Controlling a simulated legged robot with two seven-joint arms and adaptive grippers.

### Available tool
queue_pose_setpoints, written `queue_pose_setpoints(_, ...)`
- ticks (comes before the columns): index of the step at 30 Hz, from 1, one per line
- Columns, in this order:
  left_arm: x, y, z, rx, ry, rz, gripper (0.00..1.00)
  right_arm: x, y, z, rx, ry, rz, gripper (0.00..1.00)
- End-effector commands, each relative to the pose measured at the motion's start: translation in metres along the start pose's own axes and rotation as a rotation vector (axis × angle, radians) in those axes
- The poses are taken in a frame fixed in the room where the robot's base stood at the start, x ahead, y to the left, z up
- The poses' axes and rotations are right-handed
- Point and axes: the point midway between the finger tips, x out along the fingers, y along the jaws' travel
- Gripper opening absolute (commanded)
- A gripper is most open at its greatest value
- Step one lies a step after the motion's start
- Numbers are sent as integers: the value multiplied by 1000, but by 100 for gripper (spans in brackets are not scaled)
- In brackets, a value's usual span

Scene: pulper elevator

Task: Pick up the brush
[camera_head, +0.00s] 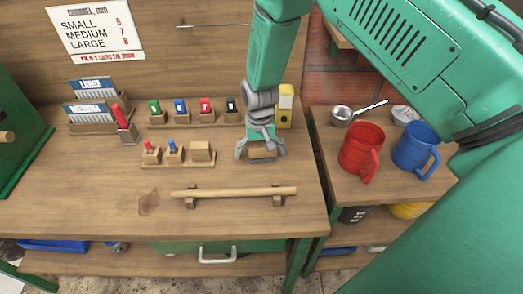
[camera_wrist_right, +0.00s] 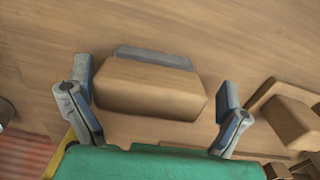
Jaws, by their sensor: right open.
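The brush (camera_head: 262,153), a wooden block with a grey strip along one long side, lies on the wooden workbench. It also shows in the right wrist view (camera_wrist_right: 150,88), between the two spread fingers. My right gripper (camera_head: 260,156) is open and comes down over the brush from above. In the wrist view, my right gripper (camera_wrist_right: 155,82) has one finger off each end of the block, with gaps on both sides. The wrist partly hides the brush in the head view. My left gripper is out of view.
A small rack (camera_head: 178,163) with stamp-like pieces and a wooden block stands left of the brush. A wooden rod (camera_head: 235,192) rests on supports in front. A yellow item (camera_head: 286,105) stands behind. Red (camera_head: 361,150) and blue (camera_head: 415,148) mugs stand on the right-hand table.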

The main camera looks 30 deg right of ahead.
Motion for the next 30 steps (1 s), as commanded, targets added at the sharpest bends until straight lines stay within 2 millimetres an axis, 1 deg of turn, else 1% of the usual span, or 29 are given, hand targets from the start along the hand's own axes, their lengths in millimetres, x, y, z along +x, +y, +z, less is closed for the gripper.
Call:
queue_pose_setpoints(3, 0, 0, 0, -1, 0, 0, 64, 6, 4, -2, 2, -2, -4, 97)
queue_pose_setpoints(8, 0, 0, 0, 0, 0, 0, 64, 7, 8, -3, 2, -4, -9, 97)
queue_pose_setpoints(11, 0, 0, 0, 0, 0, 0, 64, 8, 10, -4, 3, -5, -10, 66)
queue_pose_setpoints(12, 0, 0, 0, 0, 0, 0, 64, 8, 10, -4, 3, -5, -10, 52)
queue_pose_setpoints(13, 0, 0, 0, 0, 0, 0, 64, 8, 9, -4, 3, -5, -9, 47)
queue_pose_setpoints(15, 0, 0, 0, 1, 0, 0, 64, 7, 8, -3, 2, -4, -7, 45)
queue_pose_setpoints(25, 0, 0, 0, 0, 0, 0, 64, 4, 3, -1, 2, -2, -2, 45)
queue_pose_setpoints(29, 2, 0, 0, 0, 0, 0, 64, -10, 4, -3, 2, 1, -6, 45)
queue_pose_setpoints(30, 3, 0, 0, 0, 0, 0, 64, -17, 5, -3, 2, 1, -7, 45)
